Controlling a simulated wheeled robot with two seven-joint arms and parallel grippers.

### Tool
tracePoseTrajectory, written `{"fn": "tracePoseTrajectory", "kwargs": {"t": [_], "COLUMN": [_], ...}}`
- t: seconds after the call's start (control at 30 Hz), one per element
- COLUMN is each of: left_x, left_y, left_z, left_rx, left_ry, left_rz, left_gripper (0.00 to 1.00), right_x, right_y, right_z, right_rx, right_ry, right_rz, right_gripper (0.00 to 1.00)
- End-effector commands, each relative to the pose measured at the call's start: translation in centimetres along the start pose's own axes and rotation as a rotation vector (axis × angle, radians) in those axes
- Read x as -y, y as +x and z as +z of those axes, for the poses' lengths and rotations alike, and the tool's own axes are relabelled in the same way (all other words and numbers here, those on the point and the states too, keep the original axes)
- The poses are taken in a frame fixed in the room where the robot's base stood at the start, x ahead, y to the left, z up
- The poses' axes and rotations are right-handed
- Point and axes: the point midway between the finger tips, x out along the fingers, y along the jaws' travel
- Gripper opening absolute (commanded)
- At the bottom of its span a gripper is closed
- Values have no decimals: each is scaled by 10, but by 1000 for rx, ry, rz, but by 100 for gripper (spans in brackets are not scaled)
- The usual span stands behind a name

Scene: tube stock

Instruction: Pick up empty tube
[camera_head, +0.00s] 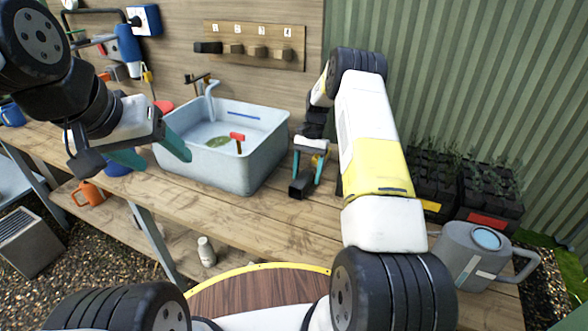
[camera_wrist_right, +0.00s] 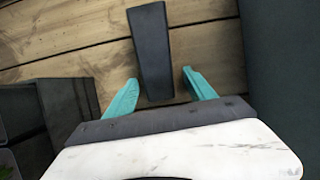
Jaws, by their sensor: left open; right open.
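The empty tube is a dark, tapered, square-sided pot lying on the wooden bench, seen between and beyond the fingertips in the right wrist view (camera_wrist_right: 152,50). Its near end shows in the head view (camera_head: 298,190). My right gripper (camera_head: 307,178) is open over the bench, its teal fingers on either side of the tube, with a gap on each side in the right wrist view (camera_wrist_right: 160,76). Part of the tube is hidden by the gripper in the head view. My left gripper (camera_head: 168,160) is open and empty above the left side of the sink.
A grey sink (camera_head: 258,172) stands left of my right gripper, with a red-handled tool inside. Black crates of seedlings (camera_head: 430,182) and a grey watering can (camera_head: 470,262) stand at the right. Bare bench (camera_head: 240,215) lies in front of the sink.

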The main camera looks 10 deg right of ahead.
Motion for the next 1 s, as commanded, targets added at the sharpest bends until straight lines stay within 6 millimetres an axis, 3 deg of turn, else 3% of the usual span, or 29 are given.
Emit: {"fn": "tracePoseTrajectory", "kwargs": {"t": [0.23,0.5,0.57,1.0], "left_x": [0,0,0,0], "left_y": [0,0,0,0], "left_z": [0,0,0,0], "left_rx": [0,0,0,0], "left_ry": [0,0,0,0], "left_rz": [0,0,0,0], "left_gripper": [66,66,66,66], "right_x": [0,0,0,0], "right_y": [1,1,1,-12], "right_z": [0,0,0,4], "right_rx": [-2,-2,-2,-3], "right_ry": [0,0,0,-1], "right_rz": [-1,0,0,-1], "right_gripper": [62,9,0,0]}}
